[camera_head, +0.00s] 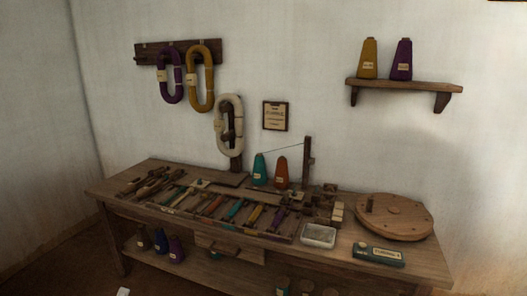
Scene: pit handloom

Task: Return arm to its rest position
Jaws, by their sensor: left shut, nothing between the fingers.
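Only a small pale piece of my left gripper (123,292) shows, at the bottom edge left of centre. It is low in front of the wooden workbench (225,246), apart from it and from everything on it. It is shut and holds nothing that I can see. The rest of my left arm is out of the picture. My right gripper and right arm do not show.
The bench carries a tray of coloured shuttles or bobbins (232,212), teal and orange cones, a white dish (318,236), a teal box (378,254) and a round wooden disc (394,216). Yarn hanks and a shelf (405,84) hang on the wall. Cones stand below.

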